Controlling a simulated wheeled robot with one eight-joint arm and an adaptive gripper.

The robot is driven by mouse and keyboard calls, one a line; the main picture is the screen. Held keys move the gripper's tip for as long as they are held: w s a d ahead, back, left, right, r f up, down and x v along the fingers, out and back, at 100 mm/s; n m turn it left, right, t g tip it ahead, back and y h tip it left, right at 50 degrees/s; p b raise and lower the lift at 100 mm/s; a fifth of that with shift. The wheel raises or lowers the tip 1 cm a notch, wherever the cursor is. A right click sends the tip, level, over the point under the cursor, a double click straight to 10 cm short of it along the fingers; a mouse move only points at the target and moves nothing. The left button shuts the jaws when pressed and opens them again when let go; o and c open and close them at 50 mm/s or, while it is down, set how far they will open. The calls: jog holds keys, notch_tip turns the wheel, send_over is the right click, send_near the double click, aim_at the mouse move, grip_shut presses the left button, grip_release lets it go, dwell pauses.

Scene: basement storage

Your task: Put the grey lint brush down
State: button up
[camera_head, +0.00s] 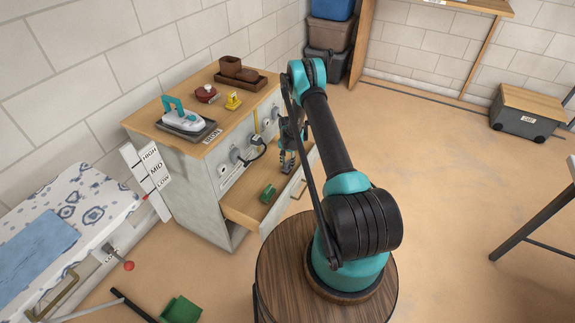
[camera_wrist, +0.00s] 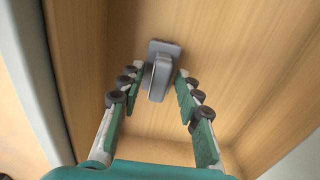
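The grey lint brush (camera_wrist: 159,77) is between the two fingers of my gripper (camera_wrist: 162,80) in the wrist view. In the head view my gripper (camera_head: 287,162) points down over the open drawer (camera_head: 240,207) of the cabinet. The brush cannot be made out clearly there.
A green object (camera_head: 268,193) lies in the drawer's front part. The cabinet top (camera_head: 225,112) holds an iron (camera_head: 186,121), a red pot (camera_head: 206,93), a yellow item (camera_head: 233,101) and a brown tray (camera_head: 248,82). An ironing board (camera_head: 92,215) stands at left. A green dustpan (camera_head: 181,310) lies below.

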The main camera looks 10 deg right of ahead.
notch_tip(320, 180, up, 11)
notch_tip(320, 180, up, 16)
jog(key=n+t, duration=0.1)
jog(key=n, duration=0.1)
send_over(288, 162)
jog(key=s+d, duration=0.1)
jog(key=s, duration=0.5)
jog(key=s+d+r+n+t, duration=0.1)
jog(key=s+r, duration=0.7)
jog(key=r, duration=0.1)
jog(key=s+d+r+n+t, duration=0.1)
jog(key=s+r+n, duration=0.1)
jog(key=s, duration=1.2)
jog(key=s+r+n+t, duration=0.1)
jog(key=s+r+n, duration=0.1)
jog(key=s, duration=1.1)
jog(key=shift+s+d+r, duration=0.4)
jog(key=shift+r, duration=0.2)
jog(key=shift+o, duration=0.5)
